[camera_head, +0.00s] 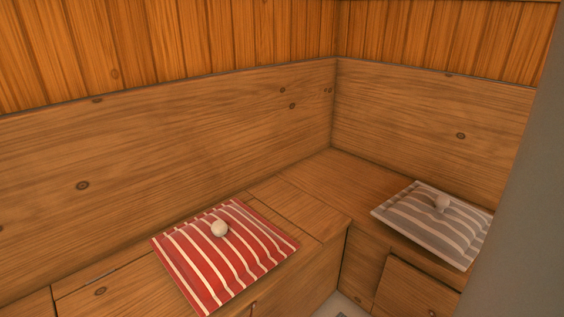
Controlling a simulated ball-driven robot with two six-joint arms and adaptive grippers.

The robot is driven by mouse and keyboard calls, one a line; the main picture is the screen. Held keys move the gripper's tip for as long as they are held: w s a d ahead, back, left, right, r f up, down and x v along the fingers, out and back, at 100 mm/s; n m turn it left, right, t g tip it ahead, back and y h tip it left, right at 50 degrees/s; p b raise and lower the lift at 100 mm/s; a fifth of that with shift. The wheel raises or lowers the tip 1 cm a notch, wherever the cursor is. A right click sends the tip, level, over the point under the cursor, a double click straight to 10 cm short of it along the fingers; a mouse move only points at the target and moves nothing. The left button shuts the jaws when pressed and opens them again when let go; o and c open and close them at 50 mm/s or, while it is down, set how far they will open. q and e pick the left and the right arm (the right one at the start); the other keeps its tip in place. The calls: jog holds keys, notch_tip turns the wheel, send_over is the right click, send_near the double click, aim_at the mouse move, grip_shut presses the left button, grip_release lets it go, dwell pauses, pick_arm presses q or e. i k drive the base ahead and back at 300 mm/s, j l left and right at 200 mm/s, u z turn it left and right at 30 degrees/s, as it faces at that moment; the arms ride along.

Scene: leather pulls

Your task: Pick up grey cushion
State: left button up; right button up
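The grey cushion (415,226) has lighter stripes and a round pale knob on top. It lies on the right-hand part of the corner wooden bench, and its front edge reaches out past the bench edge. A large grey shape at the right edge of the picture cuts off the view close to its right corner. Neither of my grippers shows in the head view.
A red cushion (245,258) with white stripes and a pale knob lies on the left bench. The wooden bench (322,180) is bare in the corner between the cushions. Wooden backrests (190,150) rise behind. A little pale floor (340,306) shows at the bottom.

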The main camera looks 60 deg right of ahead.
aim_at(454, 230)
jog(key=z, duration=2.85)
